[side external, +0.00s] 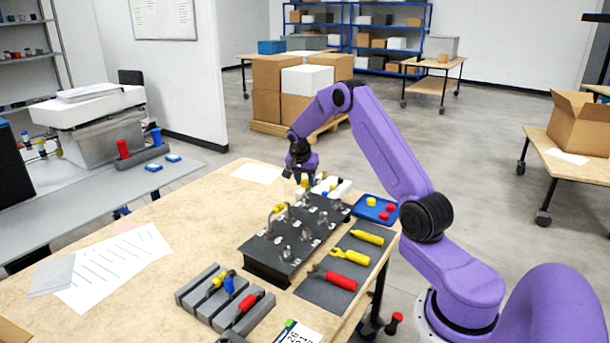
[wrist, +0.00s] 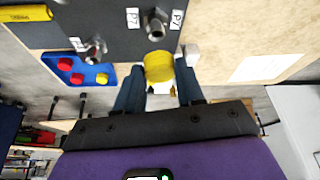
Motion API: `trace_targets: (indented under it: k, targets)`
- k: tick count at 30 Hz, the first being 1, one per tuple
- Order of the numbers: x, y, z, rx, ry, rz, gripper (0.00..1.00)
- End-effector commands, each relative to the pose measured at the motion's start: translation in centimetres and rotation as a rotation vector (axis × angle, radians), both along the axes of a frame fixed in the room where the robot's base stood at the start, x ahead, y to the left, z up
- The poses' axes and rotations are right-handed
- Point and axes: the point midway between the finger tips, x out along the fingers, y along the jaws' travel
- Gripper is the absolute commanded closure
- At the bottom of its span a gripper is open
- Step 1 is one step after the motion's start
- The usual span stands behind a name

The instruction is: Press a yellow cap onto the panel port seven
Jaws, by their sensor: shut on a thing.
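A yellow cap (wrist: 159,67) sits between the fingers of my gripper (wrist: 157,82), which is shut on it. In the side view my gripper (side external: 303,176) is at the far end of the dark panel (side external: 262,253), with the yellow cap small and partly hidden below it. In the wrist view the panel (wrist: 110,14) shows a metal port (wrist: 155,25) just beyond the cap. White labels beside the ports look like P7, but are too small to read surely. Whether the cap touches the port cannot be told.
A blue tray (side external: 362,213) holds red and yellow caps right of the panel. A dark mat (side external: 312,291) carries yellow and red-handled tools. A grey rack (side external: 204,306) with coloured tools stands in front. Several ports and a curved pipe rise from the panel.

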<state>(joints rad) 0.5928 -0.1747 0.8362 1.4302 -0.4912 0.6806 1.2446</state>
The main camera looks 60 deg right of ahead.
Motion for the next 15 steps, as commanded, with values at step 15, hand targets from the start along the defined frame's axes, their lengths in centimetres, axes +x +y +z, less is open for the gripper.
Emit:
trace_targets:
  k: [15]
  targets:
    - [0.0,0.0,-3.0,0.000,0.001,0.000,0.90]
